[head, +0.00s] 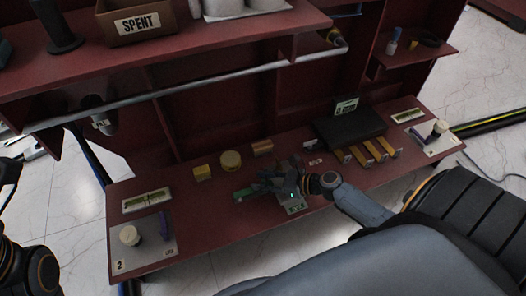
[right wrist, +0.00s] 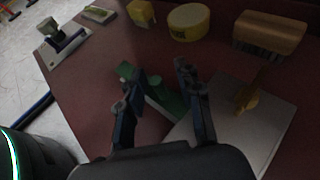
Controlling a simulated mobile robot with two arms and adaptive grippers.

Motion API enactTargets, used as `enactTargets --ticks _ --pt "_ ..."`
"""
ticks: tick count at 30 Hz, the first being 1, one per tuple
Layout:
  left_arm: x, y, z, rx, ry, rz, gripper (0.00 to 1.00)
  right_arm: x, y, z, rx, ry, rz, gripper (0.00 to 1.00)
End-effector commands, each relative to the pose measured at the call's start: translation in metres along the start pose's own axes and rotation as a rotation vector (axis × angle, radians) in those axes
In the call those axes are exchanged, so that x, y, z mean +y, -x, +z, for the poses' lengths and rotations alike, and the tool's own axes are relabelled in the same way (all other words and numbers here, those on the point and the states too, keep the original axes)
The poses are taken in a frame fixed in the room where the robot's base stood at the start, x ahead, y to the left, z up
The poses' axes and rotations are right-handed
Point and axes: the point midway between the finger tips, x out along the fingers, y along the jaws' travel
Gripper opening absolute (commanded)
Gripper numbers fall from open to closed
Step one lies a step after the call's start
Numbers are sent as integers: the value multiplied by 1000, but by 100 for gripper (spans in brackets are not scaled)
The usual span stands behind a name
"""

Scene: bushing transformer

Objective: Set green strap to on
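The green strap (head: 245,193) lies at the left of a grey plate on the red bench. In the right wrist view, the green strap (right wrist: 168,98) is a long green piece with a raised round part, running between and below my right gripper's fingers. My right gripper (head: 272,183) is over the strap and the plate. Its dark fingers (right wrist: 158,95) are apart, with a gap around the green piece; I see no grip on it. In the head view, a dark end of my left arm (head: 10,172) shows at the left edge, too cut off to read its fingers.
The grey plate (right wrist: 235,130) carries an upright yellow-orange piece (right wrist: 247,100). Behind are a yellow block (head: 202,173), a yellow round tin (head: 230,160) and a wooden-topped brush (head: 262,148). Other plates with knobs (head: 155,245) stand at both bench ends. A grey rail (head: 190,91) and shelf hang above.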

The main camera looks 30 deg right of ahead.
Motion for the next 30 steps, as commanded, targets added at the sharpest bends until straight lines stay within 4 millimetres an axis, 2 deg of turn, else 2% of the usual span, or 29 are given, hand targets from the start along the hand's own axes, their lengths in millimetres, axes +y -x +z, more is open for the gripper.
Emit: enactTargets --ticks 5,8,21,25,30 --pt "-2 0 1 -2 -2 -8 40 1 2 0 -1 -1 2 35" --pt "-1 -1 1 0 -1 -7 40 1 10 -1 1 -2 2 35" --pt "-1 -1 0 3 0 -5 40 1 97 -1 3 0 1 35" --pt "-1 -1 0 3 0 -5 40 1 113 -1 1 -2 1 35" --pt "-1 -1 0 4 0 -5 40 0 120 0 0 0 1 35"
